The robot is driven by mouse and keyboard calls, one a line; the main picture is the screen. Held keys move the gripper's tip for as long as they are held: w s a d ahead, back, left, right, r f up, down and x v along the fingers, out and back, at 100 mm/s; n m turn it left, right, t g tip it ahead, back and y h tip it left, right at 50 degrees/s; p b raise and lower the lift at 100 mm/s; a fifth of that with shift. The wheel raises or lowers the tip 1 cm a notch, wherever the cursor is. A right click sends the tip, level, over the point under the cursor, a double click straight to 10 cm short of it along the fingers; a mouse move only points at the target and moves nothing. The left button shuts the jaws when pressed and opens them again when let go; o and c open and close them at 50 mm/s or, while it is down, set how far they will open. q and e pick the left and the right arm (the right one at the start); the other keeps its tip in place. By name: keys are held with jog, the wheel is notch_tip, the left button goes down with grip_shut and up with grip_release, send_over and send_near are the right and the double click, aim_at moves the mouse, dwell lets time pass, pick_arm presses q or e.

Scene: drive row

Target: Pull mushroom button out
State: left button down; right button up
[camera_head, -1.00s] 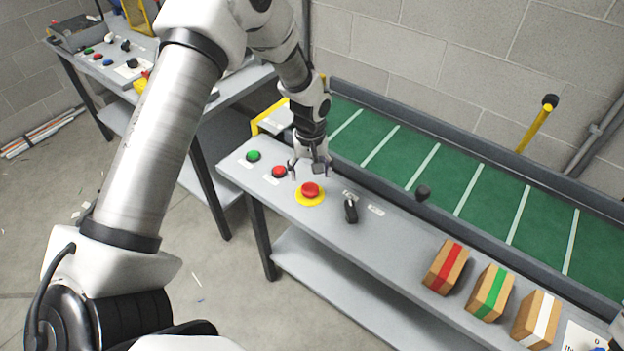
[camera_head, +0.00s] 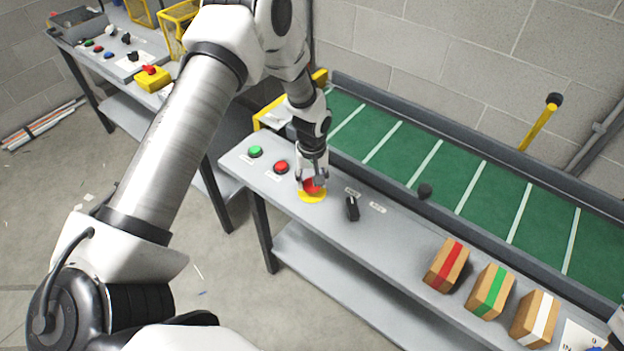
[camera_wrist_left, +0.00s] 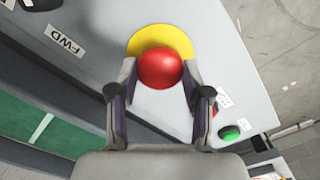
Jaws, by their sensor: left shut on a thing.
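The red mushroom button (camera_head: 313,187) sits on a yellow disc (camera_head: 309,197) on the grey console top. In the left wrist view the red cap (camera_wrist_left: 161,70) lies between my two fingers, with the yellow disc (camera_wrist_left: 150,38) behind it. My left gripper (camera_head: 312,183) points down over the button and is shut on its cap, one finger on each side. The gripper hides part of the cap in the head view.
A flat red button (camera_head: 281,167) and a green button (camera_head: 255,152) are left of it. A black selector switch (camera_head: 352,208) is close on the right. A green conveyor (camera_head: 440,165) runs behind. Taped boxes (camera_head: 446,266) stand further right.

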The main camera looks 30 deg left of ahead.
pick_arm(q)
jog(key=shift+w+r, duration=0.1)
jog(key=shift+r, duration=0.55)
jog(key=shift+f, duration=0.15)
jog(key=shift+c, duration=2.3)
grip_release()
notch_tip(320, 180, up, 12)
